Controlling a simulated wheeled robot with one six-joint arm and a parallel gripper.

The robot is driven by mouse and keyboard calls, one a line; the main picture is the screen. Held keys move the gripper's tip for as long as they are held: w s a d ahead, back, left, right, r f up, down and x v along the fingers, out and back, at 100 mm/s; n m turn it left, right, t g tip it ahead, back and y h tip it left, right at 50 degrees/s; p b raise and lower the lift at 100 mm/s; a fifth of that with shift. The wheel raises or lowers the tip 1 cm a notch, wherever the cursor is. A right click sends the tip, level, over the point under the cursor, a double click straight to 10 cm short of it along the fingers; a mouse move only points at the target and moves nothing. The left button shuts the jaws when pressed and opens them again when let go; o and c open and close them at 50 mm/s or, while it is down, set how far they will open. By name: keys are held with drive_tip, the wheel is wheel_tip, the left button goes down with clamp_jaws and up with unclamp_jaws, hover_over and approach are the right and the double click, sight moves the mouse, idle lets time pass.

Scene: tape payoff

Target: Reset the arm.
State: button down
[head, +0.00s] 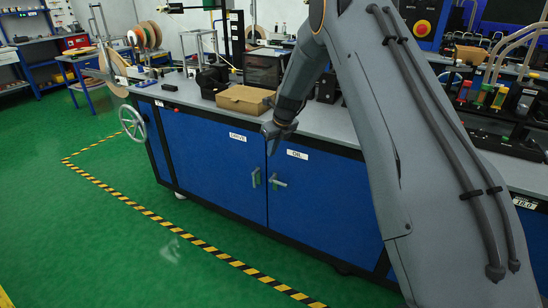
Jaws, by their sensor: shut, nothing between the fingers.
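My arm comes in from the right of the head view, bends at the top and reaches down toward the bench. My gripper (277,138) points down in front of the blue cabinet, near the bench's front edge. It is small and dark here, with its fingers shut and nothing held.
The blue cabinet (214,156) carries a grey worktop (184,93) with a cardboard box (245,99). Door handles (277,181) and a handwheel (132,122) stick out. Reels (146,36) stand at the back left. Green floor (95,225) with striped tape is clear in front.

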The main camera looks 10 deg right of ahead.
drive_tip(key=s+d+r+n+g, duration=0.1)
drive_tip(key=s+r+n, duration=0.2)
drive_tip(key=s+n, duration=0.7)
drive_tip(key=s+d+r+n+g+h, duration=0.1)
drive_tip(key=s+n, duration=0.9)
drive_tip(key=s, duration=1)
drive_tip(key=s+d+r+n+g+h, duration=0.1)
drive_tip(key=s+d+r+n, duration=0.2)
drive_tip(key=s+n, duration=0.7)
drive_tip(key=s+r, duration=0.1)
drive_tip(key=s, duration=0.4)
drive_tip(key=shift+s+r+n+g, duration=0.25)
drive_tip(key=shift+r+n+g, duration=0.05)
drive_tip(key=shift+r+g, duration=0.1)
drive_tip(key=c, duration=2.5)
unclamp_jaws()
